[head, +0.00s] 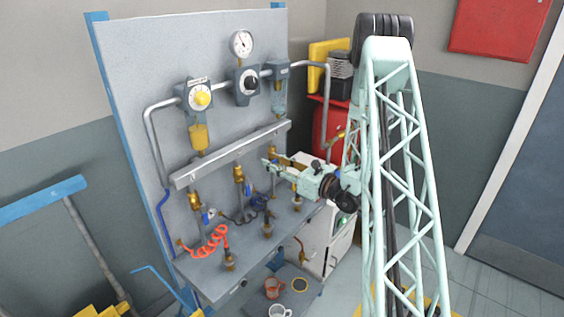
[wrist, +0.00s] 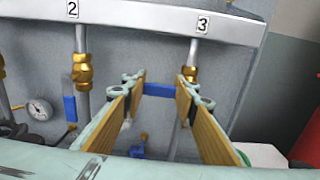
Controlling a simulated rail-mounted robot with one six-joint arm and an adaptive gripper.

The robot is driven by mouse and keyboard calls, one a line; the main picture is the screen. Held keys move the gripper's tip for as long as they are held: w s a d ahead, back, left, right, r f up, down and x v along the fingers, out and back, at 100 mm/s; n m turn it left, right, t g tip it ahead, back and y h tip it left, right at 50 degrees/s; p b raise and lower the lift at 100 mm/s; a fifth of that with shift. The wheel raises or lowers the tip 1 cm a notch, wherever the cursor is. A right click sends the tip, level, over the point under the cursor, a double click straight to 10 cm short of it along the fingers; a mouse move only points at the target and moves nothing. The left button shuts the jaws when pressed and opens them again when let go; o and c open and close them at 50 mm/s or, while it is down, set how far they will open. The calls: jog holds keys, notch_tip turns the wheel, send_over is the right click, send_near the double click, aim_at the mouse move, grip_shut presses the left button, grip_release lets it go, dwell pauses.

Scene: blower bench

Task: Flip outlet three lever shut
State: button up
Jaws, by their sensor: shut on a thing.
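The outlet three lever (wrist: 159,90) is blue and lies level, across its vertical pipe, to the left of the brass valve (wrist: 189,76) under the "3" label (wrist: 203,24). My gripper (wrist: 160,84) has a finger at each end of the lever and is shut on it. The right finger covers part of the valve. In the head view my gripper (head: 268,162) reaches in from the right at the third outlet; the lever itself is hard to make out there.
The outlet two valve (wrist: 83,75) stands left, with its blue lever (wrist: 69,107) pointing down. A small gauge (wrist: 39,108) is further left. The grey rail (head: 230,153) runs above the outlets.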

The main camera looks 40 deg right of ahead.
dwell(0.3)
jog(key=o, duration=1.2)
jog(key=shift+c, duration=0.2)
jog(key=v, duration=1.2)
jog(key=shift+r, duration=0.1)
